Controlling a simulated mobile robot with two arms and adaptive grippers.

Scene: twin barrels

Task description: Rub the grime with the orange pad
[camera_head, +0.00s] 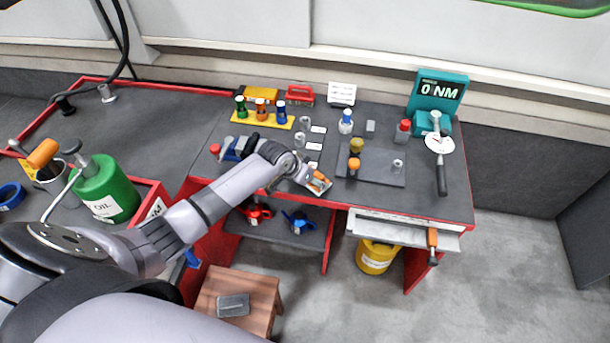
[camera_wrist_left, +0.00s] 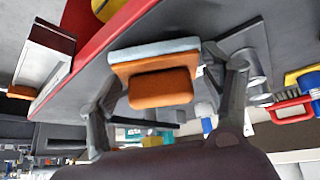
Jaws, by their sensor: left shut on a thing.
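The orange pad (camera_head: 318,182) is in my left gripper (camera_head: 316,184), above the front edge of the workbench near its middle. In the left wrist view the pad (camera_wrist_left: 160,88) is an orange block with a pale grey-blue layer on its far side. The fingers of my left gripper stand on either side of it, shut on it. I cannot make out any grime in either view; the arm and hand hide part of the bench. My right gripper is not in view.
A dark plate (camera_head: 376,177) with small fittings lies right of the gripper. Bottles on a yellow rack (camera_head: 262,119) stand behind. A drawer (camera_head: 400,229) sticks out below the bench. The bench's right front is mostly clear.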

